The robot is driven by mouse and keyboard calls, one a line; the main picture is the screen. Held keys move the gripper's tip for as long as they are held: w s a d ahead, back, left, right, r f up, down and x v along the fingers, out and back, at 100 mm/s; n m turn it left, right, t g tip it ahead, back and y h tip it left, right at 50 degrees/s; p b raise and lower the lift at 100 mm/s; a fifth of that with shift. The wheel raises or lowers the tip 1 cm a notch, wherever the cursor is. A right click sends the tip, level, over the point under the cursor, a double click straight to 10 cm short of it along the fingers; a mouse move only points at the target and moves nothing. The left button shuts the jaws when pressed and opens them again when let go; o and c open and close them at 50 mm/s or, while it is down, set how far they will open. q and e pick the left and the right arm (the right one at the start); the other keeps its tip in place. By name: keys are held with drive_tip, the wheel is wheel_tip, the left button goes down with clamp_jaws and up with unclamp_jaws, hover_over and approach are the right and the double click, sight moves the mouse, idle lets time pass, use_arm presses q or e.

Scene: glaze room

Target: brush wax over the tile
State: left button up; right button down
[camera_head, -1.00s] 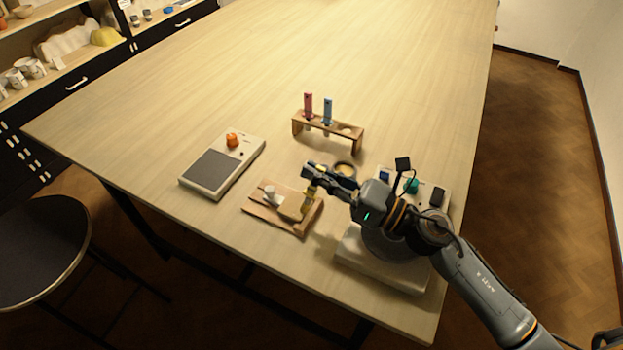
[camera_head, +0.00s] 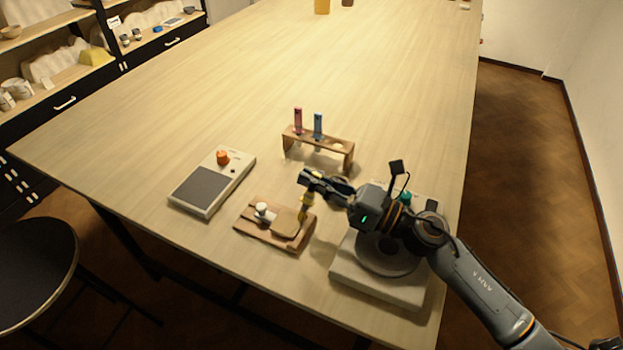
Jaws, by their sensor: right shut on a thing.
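My right gripper (camera_head: 315,184) is shut on a brush (camera_head: 306,205) with a yellowish handle. The brush points down, with its lower end at the right edge of a tan tile (camera_head: 285,222); I cannot tell whether it touches. The tile lies on a wooden board (camera_head: 247,231) near the table's front edge. A small white object (camera_head: 264,211) is at the tile's left. No wax container shows clearly; my right gripper and arm hide the area behind them. My left gripper is not in view.
A grey-topped device with an orange knob (camera_head: 222,157) lies left of the board. A wooden rack (camera_head: 320,146) holds a pink and a blue tube behind it. A pale device (camera_head: 378,283) with a round plate sits under my right arm. The table's far middle is clear.

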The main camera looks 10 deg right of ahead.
drive_tip(key=shift+w+d+r+p, duration=0.1)
drive_tip(key=shift+d+r+p, duration=0.05)
drive_tip(key=shift+r+p, duration=1.1)
drive_tip(key=shift+d+r+p, duration=0.15)
drive_tip(key=shift+r+p, duration=0.8)
drive_tip(key=shift+r, duration=0.6)
